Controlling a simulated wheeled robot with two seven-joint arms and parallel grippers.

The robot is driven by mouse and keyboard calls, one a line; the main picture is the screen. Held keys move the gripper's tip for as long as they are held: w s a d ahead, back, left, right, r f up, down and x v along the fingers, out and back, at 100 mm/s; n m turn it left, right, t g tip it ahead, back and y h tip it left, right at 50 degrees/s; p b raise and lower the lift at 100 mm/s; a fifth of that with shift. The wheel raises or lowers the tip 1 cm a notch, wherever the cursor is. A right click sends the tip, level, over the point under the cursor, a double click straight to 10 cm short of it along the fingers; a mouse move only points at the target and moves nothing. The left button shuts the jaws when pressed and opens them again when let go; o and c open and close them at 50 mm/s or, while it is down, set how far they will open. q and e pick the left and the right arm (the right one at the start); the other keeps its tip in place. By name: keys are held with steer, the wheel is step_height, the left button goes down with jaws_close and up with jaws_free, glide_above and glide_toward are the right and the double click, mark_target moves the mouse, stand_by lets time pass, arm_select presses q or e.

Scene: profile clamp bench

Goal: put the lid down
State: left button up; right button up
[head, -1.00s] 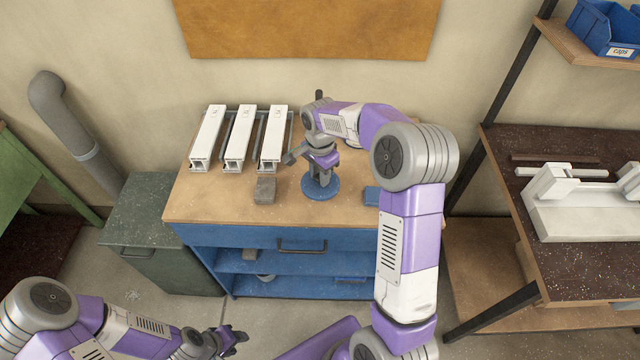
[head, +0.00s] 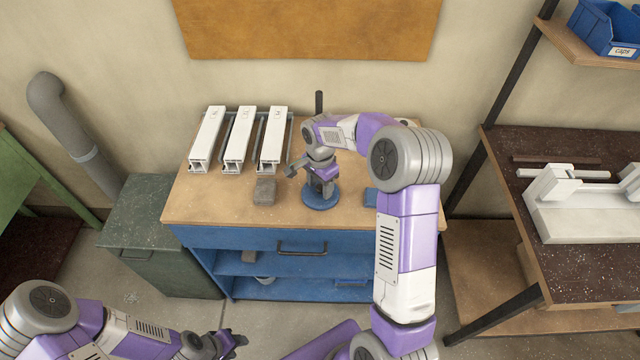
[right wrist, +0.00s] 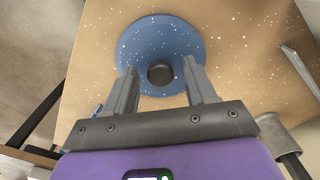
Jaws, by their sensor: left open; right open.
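The lid is a blue speckled round disc (head: 320,201) with a dark knob (right wrist: 161,74). It looks flat on the wooden bench top, right of the grey block. My right gripper (head: 320,189) is over the lid, pointing down, and partly hides it in the head view. In the right wrist view its two fingers (right wrist: 160,84) are apart, on either side of the knob, with a gap at each side. My left gripper (head: 238,341) is open and empty, low in front of the bench, away from the lid.
Three white profiles (head: 240,140) lie at the bench's back left. A grey block (head: 265,190) sits left of the lid and a blue item (head: 371,197) right of it. An upright dark rod (head: 319,102) stands behind my right arm. The bench's front left is clear.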

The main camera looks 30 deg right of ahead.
mark_target(320, 188)
steer(key=shift+r, duration=0.3)
step_height(320, 188, up, 12)
steer(key=p, duration=0.2)
steer(key=shift+p, duration=0.3)
steer(key=shift+f, duration=0.15)
